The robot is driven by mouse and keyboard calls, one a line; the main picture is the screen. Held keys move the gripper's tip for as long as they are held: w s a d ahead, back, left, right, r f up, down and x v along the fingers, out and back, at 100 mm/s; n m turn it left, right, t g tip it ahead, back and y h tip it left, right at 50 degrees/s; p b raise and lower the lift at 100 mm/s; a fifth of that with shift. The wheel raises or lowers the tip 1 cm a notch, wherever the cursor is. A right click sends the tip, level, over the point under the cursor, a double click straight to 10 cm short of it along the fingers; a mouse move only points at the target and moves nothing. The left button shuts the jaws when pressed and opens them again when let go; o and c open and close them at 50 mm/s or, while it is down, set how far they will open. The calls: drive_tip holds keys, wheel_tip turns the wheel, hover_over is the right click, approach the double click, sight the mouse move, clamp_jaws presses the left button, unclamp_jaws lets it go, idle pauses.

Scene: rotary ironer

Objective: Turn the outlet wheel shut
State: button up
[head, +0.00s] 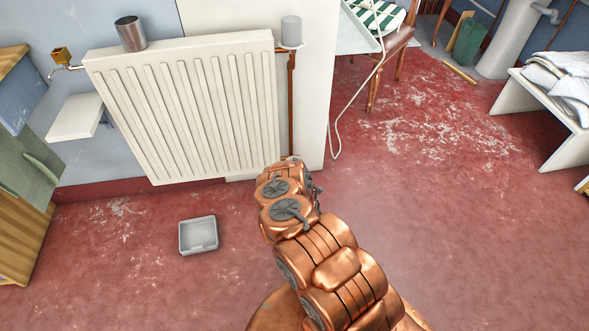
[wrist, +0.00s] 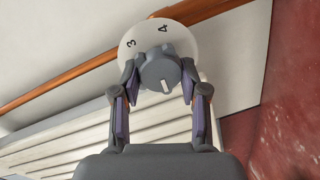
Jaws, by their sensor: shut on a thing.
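The outlet wheel (wrist: 158,66) is a dark grey round knob in the wrist view. It sits in front of a pale round dial plate (wrist: 186,44) that shows the numbers 3 and 4. A short white mark on the knob points down in the picture, away from the numbers. My gripper (wrist: 159,77) is shut on the knob, one finger on each side. In the head view my copper arm reaches to the lower right corner of the white radiator (head: 180,105); it hides the knob and fingers there.
A copper pipe (head: 291,100) runs down beside the radiator from a grey cylinder (head: 291,30) on a white disc. A metal cup (head: 131,33) stands on the radiator. A grey tray (head: 198,236) lies on the red floor.

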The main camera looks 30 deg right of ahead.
drive_tip(key=shift+w+a+f+n+h+b, duration=0.15)
drive_tip(key=shift+n+b, duration=0.35)
drive_tip(key=shift+n, duration=1.1)
drive_tip(key=shift+s+n+h+b, duration=0.1)
drive_tip(key=shift+n+h+b, duration=0.3)
drive_tip(key=shift+n, duration=1.2)
drive_tip(key=o, duration=1.1)
drive_tip(key=shift+o, duration=0.2)
drive_tip(key=shift+g, duration=0.3)
drive_tip(key=v, duration=1.2)
